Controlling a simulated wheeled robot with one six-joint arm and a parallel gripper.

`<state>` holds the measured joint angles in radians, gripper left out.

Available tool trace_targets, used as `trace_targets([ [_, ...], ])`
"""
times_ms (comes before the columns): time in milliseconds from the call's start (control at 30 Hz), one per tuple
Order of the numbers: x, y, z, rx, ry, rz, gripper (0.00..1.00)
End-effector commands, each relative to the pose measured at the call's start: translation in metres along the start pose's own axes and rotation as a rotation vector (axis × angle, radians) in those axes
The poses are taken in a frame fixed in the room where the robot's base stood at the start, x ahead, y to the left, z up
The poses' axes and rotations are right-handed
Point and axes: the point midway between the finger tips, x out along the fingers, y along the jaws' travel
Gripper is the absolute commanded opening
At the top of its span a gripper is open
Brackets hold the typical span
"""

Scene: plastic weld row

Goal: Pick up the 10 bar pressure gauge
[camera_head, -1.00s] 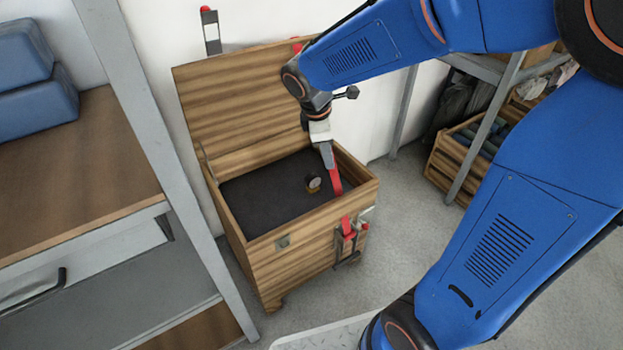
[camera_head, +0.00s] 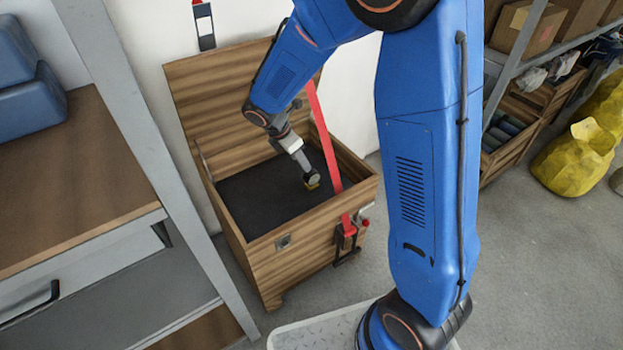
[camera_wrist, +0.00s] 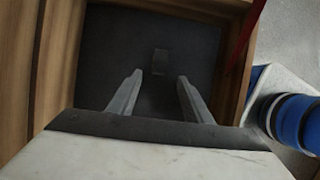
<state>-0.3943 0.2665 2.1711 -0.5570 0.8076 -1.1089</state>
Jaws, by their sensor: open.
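The pressure gauge (camera_head: 312,181), small with a brassy yellow part, is on the dark floor of the open wooden chest (camera_head: 262,275). Its dial marking is too small to read. My gripper (camera_head: 306,171) reaches down into the chest, right at the gauge in the head view, and partly covers it. In the wrist view my gripper (camera_wrist: 159,77) has its two fingers apart with nothing between them. A dim, dark blocky shape, likely the gauge (camera_wrist: 160,62), lies just beyond the fingertips, between their lines. I cannot tell whether a finger touches it.
The chest's lid (camera_head: 215,90) stands open at the back. A red strap (camera_head: 323,135) runs down across the chest's right side to a front buckle. A grey-framed shelf (camera_head: 150,130) stands close on the left. Yellow bags (camera_head: 575,160) lie at the right.

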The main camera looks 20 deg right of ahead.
Motion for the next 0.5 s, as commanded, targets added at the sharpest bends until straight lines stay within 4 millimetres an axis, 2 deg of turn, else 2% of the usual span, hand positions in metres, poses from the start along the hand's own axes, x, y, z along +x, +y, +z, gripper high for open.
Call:
trace_targets([
  [100, 0.022, -0.001, 0.0, 0.001, 0.0, -0.004, 0.45],
  [300, 0.053, 0.0, 0.0, 0.0, 0.0, -0.002, 0.45],
  [500, 0.068, 0.0, 0.001, 0.002, 0.0, 0.0, 0.45],
])
